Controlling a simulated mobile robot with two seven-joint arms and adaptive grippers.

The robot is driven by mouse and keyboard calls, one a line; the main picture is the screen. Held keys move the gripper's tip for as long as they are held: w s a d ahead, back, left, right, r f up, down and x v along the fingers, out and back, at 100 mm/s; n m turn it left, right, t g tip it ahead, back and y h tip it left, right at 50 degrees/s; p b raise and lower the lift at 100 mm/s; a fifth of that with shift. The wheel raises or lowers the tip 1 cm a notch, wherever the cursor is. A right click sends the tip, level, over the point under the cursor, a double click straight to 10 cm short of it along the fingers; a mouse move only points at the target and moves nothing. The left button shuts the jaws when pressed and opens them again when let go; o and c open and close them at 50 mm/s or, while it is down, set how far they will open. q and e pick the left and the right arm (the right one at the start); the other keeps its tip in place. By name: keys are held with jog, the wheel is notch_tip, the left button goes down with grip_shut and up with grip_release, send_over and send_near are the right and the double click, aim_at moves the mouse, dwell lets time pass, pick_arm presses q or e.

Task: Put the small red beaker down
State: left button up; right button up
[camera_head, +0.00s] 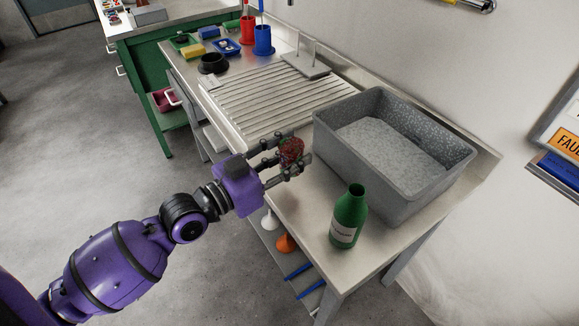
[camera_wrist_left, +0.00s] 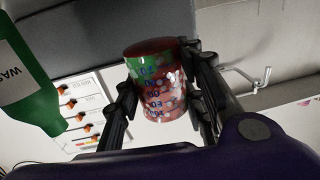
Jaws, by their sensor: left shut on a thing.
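The small red beaker (camera_head: 291,152) is between the fingers of my left gripper (camera_head: 294,156), in front of the grey tub and above the steel bench in the head view. In the left wrist view the beaker (camera_wrist_left: 158,80) shows reddish and shiny, with printed marks and a green patch. The fingers of my left gripper (camera_wrist_left: 163,108) are shut on its sides. I cannot tell from these views how far its base is from the bench. My right gripper is in neither view.
A grey tub (camera_head: 339,140) with pale grains stands on the bench (camera_head: 300,205). A green bottle (camera_head: 348,217) stands near the front corner; it also shows in the left wrist view (camera_wrist_left: 25,85). A ribbed draining area (camera_head: 275,95), a black bowl (camera_head: 212,63) and red and blue containers (camera_head: 263,40) lie farther back.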

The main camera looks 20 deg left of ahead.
pick_arm(q)
jog(key=w+f, duration=0.1)
jog(key=w+a+f+b, duration=0.1)
jog(key=f, duration=0.1)
jog(key=shift+w+a+f, duration=0.1)
jog(key=shift+w+f, duration=0.1)
jog(key=shift+w, duration=0.05)
jog(key=shift+w+a+f, duration=0.1)
jog(key=shift+w+f, duration=0.1)
jog(key=shift+f, duration=1.3)
jog(key=shift+f, duration=0.1)
jog(key=shift+f, duration=0.15)
jog(key=o, duration=1.1)
jog(key=shift+o, duration=0.2)
jog(key=shift+b, duration=0.3)
